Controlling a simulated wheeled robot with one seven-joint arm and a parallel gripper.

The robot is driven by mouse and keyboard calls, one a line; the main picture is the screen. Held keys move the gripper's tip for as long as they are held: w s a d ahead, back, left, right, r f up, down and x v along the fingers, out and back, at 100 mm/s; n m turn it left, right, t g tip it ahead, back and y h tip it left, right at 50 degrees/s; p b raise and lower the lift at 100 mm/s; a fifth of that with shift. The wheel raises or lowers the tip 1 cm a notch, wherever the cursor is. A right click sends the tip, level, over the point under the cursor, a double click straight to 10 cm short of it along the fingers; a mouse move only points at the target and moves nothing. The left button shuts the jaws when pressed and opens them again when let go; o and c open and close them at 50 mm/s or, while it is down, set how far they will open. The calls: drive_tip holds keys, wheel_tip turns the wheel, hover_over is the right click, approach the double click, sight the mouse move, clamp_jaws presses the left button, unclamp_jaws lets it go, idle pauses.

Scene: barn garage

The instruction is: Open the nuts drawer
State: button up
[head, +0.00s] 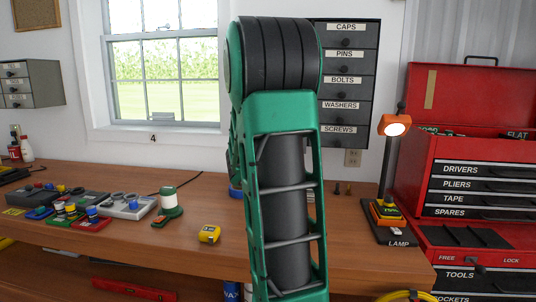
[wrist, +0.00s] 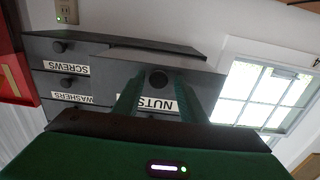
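The nuts drawer (wrist: 207,88) shows upside down in the wrist view, with its white NUTS label (wrist: 156,104) and dark round knob (wrist: 158,79). Its front looks nearer to me than the screws drawer beside it, and a lighter grey panel borders its edge; how far it stands out I cannot tell. My gripper (wrist: 158,86) is open, its two green fingers pointing at the drawer front, one on each side of the knob. Contact with the knob is not visible. In the head view my arm hides this drawer and my gripper.
The screws drawer (wrist: 72,48) and washers drawer (wrist: 68,82) are beside it. A workbench (head: 190,256) runs below the cabinet, holding a lamp (head: 390,170) and several small items. A red tool chest (head: 480,185) stands at the right. A window (head: 163,65) is left of my arm.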

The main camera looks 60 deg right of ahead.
drive_tip(key=v, duration=1)
drive_tip(key=shift+a, duration=0.4)
drive_tip(key=shift+s+f, duration=0.1)
drive_tip(key=shift+s, duration=0.05)
drive_tip(key=s+a+f+g+y, duration=0.1)
drive_tip(key=s+a+f+y, duration=0.1)
drive_tip(key=f, duration=0.3)
drive_tip(key=s+a+f+g+y, duration=0.2)
drive_tip(key=a+f+y, duration=0.1)
drive_tip(key=a+f, duration=0.1)
drive_tip(key=s+a+f+g+y, duration=0.1)
drive_tip(key=s+a+f+y, duration=0.2)
drive_tip(key=f, duration=0.2)
drive_tip(key=shift+f+g, duration=0.3)
drive_tip(key=shift+g, duration=0.1)
drive_tip(key=s+a+f+n+g+y, duration=0.1)
drive_tip(key=s+a+n+y, duration=0.2)
drive_tip(key=a, duration=0.7)
drive_tip(key=s+a+f+n+g+y, duration=0.2)
drive_tip(key=s+a+y, duration=0.3)
drive_tip(key=a, duration=0.4)
drive_tip(key=shift+s+a+n, duration=0.4)
drive_tip(key=shift+s+n, duration=0.3)
